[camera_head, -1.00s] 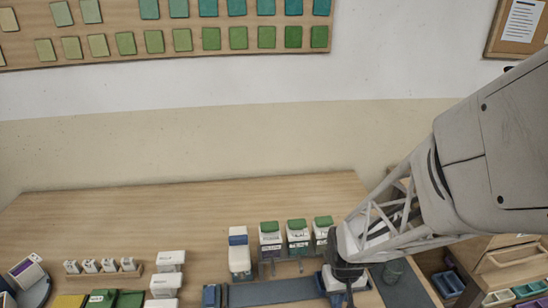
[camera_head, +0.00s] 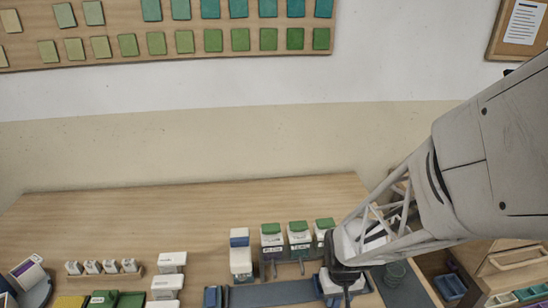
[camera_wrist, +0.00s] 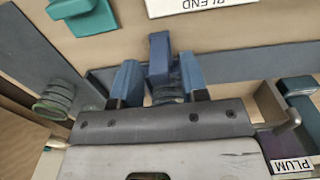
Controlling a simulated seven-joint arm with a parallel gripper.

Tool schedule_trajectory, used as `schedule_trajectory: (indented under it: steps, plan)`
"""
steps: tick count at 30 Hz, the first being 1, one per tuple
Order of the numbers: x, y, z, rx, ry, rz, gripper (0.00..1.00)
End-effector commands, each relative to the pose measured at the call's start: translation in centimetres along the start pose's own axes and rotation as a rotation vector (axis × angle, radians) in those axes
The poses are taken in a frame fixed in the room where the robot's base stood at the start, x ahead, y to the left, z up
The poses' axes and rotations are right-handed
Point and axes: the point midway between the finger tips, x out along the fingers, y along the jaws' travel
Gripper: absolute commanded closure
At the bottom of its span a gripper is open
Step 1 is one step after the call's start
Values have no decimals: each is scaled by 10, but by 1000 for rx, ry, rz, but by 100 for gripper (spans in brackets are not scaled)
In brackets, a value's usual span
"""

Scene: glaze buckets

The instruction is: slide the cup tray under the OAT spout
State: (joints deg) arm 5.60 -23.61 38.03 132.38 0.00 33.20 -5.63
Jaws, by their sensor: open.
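My gripper (camera_wrist: 160,78) is open, with its two blue fingers on either side of an upright blue piece (camera_wrist: 159,48), which may be the cup tray's handle. Small gaps show between it and the fingers. A greenish cup (camera_wrist: 167,95) shows partly behind the gripper's body. In the head view, my gripper (camera_head: 345,275) is over the right end of a dark grey rail (camera_head: 268,293), by a white and blue piece (camera_head: 329,284). Several dispensers stand behind the rail, three with green lids (camera_head: 298,226).
A blue block (camera_head: 212,297) stands at the rail's left end. A white and blue container (camera_head: 240,255) stands behind the rail. Ringed greenish cups (camera_wrist: 57,101) stand left in the wrist view. White boxes (camera_head: 171,262) stand left; the back of the table is clear.

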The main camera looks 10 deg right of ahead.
Motion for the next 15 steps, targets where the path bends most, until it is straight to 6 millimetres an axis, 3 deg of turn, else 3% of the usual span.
schedule_trajectory:
  steps: [7, 15]
  plan:
    - [-6, 0, 0, 0, 2, 0, 60]
    - [-28, 0, 0, 0, 1, 0, 60]
